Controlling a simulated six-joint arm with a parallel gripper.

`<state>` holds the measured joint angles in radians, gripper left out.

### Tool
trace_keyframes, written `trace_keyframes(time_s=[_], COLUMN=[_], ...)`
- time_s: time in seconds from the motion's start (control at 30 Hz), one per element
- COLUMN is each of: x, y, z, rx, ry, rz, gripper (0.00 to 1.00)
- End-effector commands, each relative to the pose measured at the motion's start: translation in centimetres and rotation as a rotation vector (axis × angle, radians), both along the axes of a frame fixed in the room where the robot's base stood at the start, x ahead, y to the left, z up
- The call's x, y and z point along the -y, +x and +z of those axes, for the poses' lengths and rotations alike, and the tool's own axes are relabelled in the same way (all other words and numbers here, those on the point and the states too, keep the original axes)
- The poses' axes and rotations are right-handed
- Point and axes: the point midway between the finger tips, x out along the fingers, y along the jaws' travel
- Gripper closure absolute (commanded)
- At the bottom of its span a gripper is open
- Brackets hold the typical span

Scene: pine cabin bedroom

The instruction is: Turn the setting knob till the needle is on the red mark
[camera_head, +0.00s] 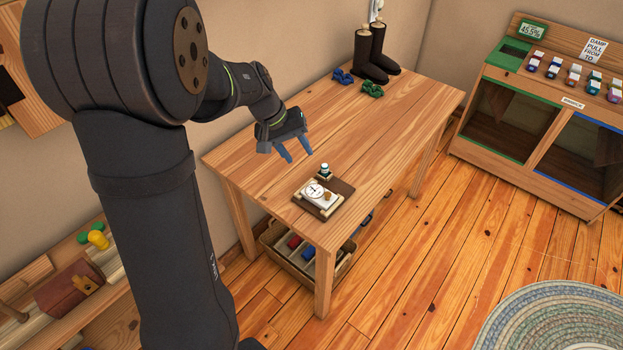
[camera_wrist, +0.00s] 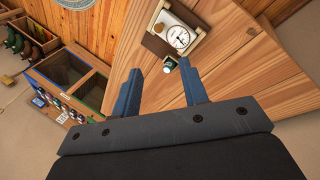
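The gauge (camera_head: 314,190) has a round white dial and sits on a small dark board (camera_head: 338,204) near the front corner of the table. A brown knob (camera_head: 327,196) is beside the dial. In the wrist view the dial (camera_wrist: 180,38) shows at the top with dark needle markings; the needle's exact place and the red mark are too small to tell. My gripper (camera_head: 297,156) is open and empty, above the table and behind the gauge. Its blue fingers (camera_wrist: 160,80) are apart in the wrist view.
The wooden table (camera_head: 385,130) is mostly bare. Brown boots (camera_head: 372,55) and blue and green knotted items (camera_head: 372,89) are at its far end. A basket (camera_head: 290,262) is below. A wooden bin cabinet (camera_head: 540,110) stands at right.

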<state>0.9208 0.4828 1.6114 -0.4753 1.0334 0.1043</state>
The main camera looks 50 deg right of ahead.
Motion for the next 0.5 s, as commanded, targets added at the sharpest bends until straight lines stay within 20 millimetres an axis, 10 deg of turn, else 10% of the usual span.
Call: trace_keyframes(time_s=[0.5], x=[2.5], y=[-2.2], z=[-6.9], rx=[-0.011], ry=[0.005], rz=[-0.008], gripper=[0.60])
